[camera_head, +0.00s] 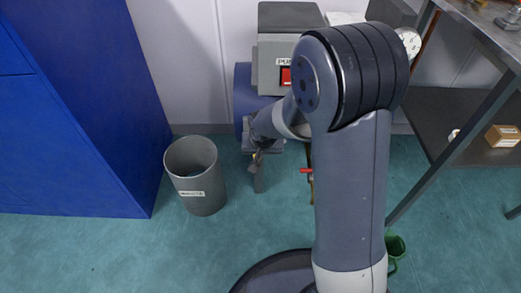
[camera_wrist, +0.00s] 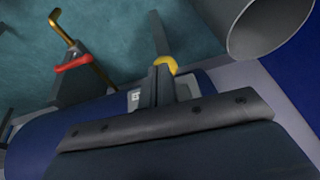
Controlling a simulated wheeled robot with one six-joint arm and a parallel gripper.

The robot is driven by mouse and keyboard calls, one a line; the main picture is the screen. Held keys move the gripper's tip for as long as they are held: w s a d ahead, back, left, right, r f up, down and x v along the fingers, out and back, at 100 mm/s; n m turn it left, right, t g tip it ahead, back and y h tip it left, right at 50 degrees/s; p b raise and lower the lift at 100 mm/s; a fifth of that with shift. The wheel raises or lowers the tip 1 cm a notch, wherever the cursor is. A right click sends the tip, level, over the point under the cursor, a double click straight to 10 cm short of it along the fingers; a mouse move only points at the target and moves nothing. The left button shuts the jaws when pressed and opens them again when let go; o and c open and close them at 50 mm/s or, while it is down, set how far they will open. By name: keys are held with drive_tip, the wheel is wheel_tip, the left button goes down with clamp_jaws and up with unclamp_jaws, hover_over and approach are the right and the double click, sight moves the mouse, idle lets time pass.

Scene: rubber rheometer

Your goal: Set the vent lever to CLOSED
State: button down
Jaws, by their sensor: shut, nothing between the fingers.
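A yellow lever (camera_wrist: 166,64) shows just beyond my fingertips in the wrist view, and as a small yellow spot (camera_head: 254,161) in the head view. A red lever (camera_wrist: 72,65) sits beside a brass pipe (camera_wrist: 78,40) left of my gripper; it also shows in the head view (camera_head: 306,170). I cannot tell from any readable label which one is the vent lever. My gripper (camera_wrist: 161,74) is shut and empty, its tips close to or touching the yellow lever. In the head view my gripper (camera_head: 257,155) is small and partly merged with the tank's shadow.
A blue tank (camera_head: 242,100) carries a grey pump housing (camera_head: 290,45) with a red switch (camera_head: 286,76). A grey bin (camera_head: 198,190) stands left of my gripper, before a blue cabinet (camera_head: 75,110). A metal bench (camera_head: 455,140) stands right. Open floor lies in front.

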drive_tip(key=shift+s+f+b, duration=0.15)
drive_tip(key=shift+f+b, duration=0.4)
drive_tip(key=shift+f, duration=0.5)
drive_tip(key=shift+s+f+b, duration=0.1)
drive_tip(key=shift+f+b, duration=0.45)
drive_tip(key=shift+f, duration=0.45)
